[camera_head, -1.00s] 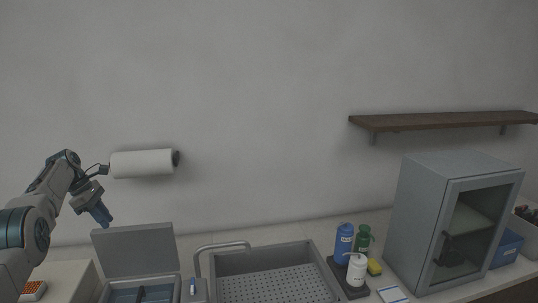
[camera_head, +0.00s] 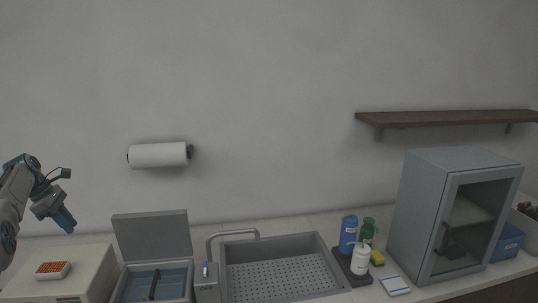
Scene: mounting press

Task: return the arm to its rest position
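My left gripper (camera_head: 65,220) hangs in the air at the far left edge, its blue fingers pointing down and slightly right. It is above the back of a pale box-shaped unit and left of the raised grey lid. The fingers look like one small block, so I cannot tell whether they are apart. No object shows in them. The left arm comes in bent from the left edge, partly cut off. My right arm and gripper are not in view.
Below are the pale unit (camera_head: 85,282) with an orange-topped rack (camera_head: 53,270), an open lidded bath (camera_head: 150,236), a sink (camera_head: 280,270), bottles (camera_head: 348,235) and a glass-door cabinet (camera_head: 408,215). A paper roll (camera_head: 158,155) and shelf (camera_head: 450,118) are on the wall. The air between is clear.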

